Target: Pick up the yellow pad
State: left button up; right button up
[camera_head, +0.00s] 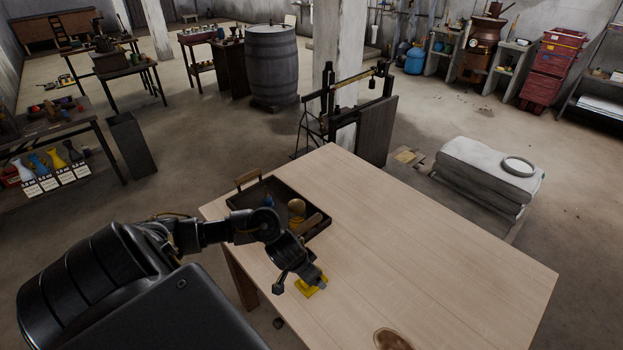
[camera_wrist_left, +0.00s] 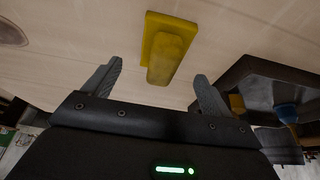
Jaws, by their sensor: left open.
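The yellow pad (camera_head: 309,288) lies on the wooden table near its left front edge, partly hidden behind my left gripper (camera_head: 300,279) in the head view. In the left wrist view the yellow pad (camera_wrist_left: 167,50) shows as a flat plate with a raised block on it. It lies beyond and between the two spread fingers of my left gripper (camera_wrist_left: 160,85), and neither finger appears to touch it. The left gripper is open and empty. My right gripper is in neither view.
A dark tray (camera_head: 238,201) with a wooden handle and several small items stands at the table's left corner, close to my left arm. A dark round knot (camera_head: 393,340) marks the front of the wooden table (camera_head: 430,240). Most of the tabletop is clear.

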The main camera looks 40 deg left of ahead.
pick_arm(q)
jog(key=b+x, duration=0.1)
jog(key=x, duration=0.4)
jog(key=shift+a, duration=0.15)
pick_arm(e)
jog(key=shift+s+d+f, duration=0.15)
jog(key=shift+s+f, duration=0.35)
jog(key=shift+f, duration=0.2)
pick_arm(q)
jog(key=shift+s, duration=0.1)
jog(key=c, duration=1.1)
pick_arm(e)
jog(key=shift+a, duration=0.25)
pick_arm(q)
jog(key=shift+r, duration=0.15)
